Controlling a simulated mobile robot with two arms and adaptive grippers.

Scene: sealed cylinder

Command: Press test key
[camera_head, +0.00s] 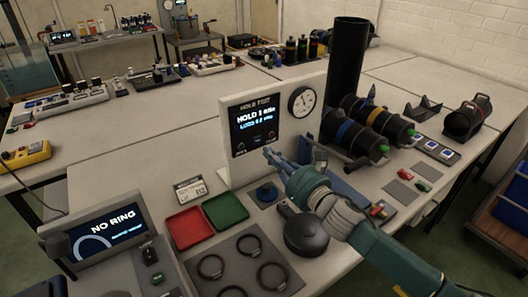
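The white test panel (284,138) stands upright on the table, with a round dial gauge (302,101) and a dark screen (254,123) reading "HOLD TEST" and "HOLD 1" with smaller blurred text. Small round marks show along the bottom of the screen unit; I cannot tell which part is the test key. My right gripper (270,156) is in front of the panel, its fingertips just right of and below the screen's lower edge. I cannot tell whether it touches the panel or how wide its fingers are.
A second screen (107,229) at front left reads "NO RING". Red (188,228) and green (226,209) trays and a grey mat (222,252) with several black rings lie in front.

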